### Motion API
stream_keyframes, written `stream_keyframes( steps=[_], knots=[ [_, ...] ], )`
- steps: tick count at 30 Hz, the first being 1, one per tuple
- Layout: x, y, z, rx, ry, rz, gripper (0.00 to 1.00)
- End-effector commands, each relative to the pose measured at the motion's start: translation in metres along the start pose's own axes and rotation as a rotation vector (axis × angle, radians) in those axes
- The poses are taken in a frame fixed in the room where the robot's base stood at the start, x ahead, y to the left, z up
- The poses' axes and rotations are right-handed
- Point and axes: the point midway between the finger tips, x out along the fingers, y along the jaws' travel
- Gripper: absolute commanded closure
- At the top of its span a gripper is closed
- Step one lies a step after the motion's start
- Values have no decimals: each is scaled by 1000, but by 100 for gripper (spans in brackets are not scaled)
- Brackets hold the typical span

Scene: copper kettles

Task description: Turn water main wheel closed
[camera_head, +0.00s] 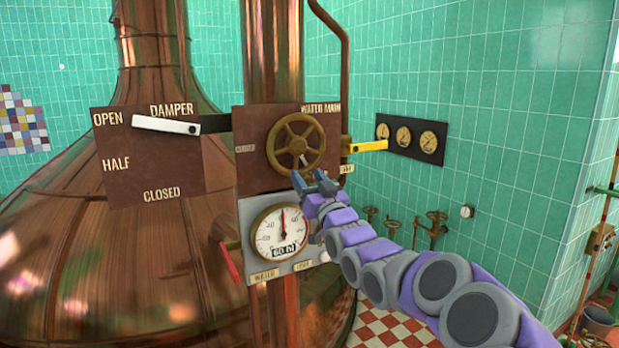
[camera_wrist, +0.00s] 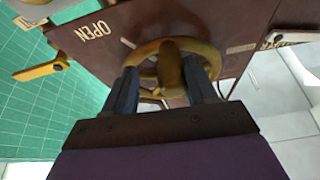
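The brass water main wheel (camera_head: 296,122) is mounted on a brown panel under the label WATER MAIN. A small pale pointer shows near its hub, slanting to the lower right. My gripper (camera_head: 314,180) is just below the wheel's lower rim, its two fingers apart. In the wrist view the wheel (camera_wrist: 215,60) lies ahead of my gripper (camera_wrist: 161,70), with a brass knob (camera_wrist: 171,70) between the fingers. Gaps show on both sides of the knob, so the fingers do not look closed on it. Whether a finger touches the rim I cannot tell.
A damper lever (camera_head: 166,125) on a brown plate is left of the wheel. A yellow lever (camera_head: 364,147) sticks out right. A dial gauge (camera_head: 281,232) is below, with a red lever (camera_head: 231,263) beside it. A copper kettle (camera_head: 100,240) fills the left. Wall gauges (camera_head: 403,136) hang right.

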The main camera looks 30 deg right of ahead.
Motion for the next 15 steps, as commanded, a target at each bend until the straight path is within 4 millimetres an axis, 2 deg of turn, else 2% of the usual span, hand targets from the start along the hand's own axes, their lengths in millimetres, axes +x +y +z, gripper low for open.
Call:
stream_keyframes(
  steps=[4, 10, 15],
  knots=[
    [3, -4, 0, -2, 0, -2, 46],
    [1, 2, -1, 3, 1, 0, 46],
    [1, 4, 0, 4, 1, 1, 63]
  ],
)
